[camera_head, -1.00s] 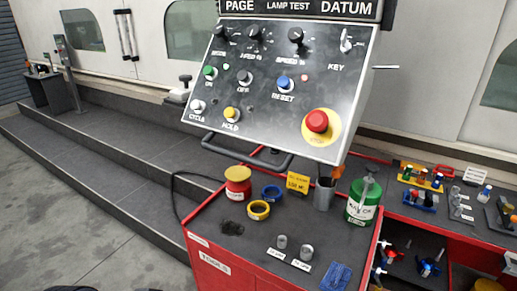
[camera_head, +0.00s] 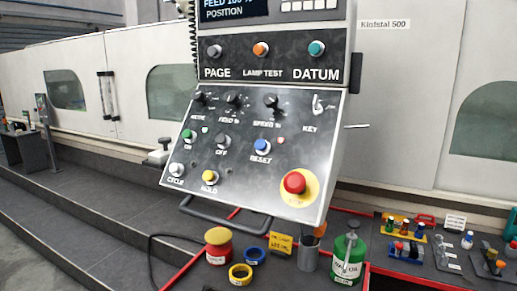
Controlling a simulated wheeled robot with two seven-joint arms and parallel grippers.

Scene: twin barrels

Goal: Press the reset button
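The reset button (camera_head: 262,146) is a blue round push button with a RESET label under it, near the middle of the slanted grey control panel (camera_head: 235,180). A large red stop button (camera_head: 295,183) on a yellow disc sits below and right of it. A green ON button (camera_head: 187,134), a dark OFF button (camera_head: 223,140), a yellow HOLD button (camera_head: 209,177) and a pale CYCLE button (camera_head: 176,169) are to its left. Neither of my grippers shows in the view, and nothing covers the reset button.
Above are a screen (camera_head: 235,10) and PAGE, LAMP TEST and DATUM buttons. A tubular handle (camera_head: 226,217) runs below the panel. A red tub (camera_head: 218,247), tape rolls, a cup and a green can (camera_head: 347,262) stand beneath. A tool bench is at right.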

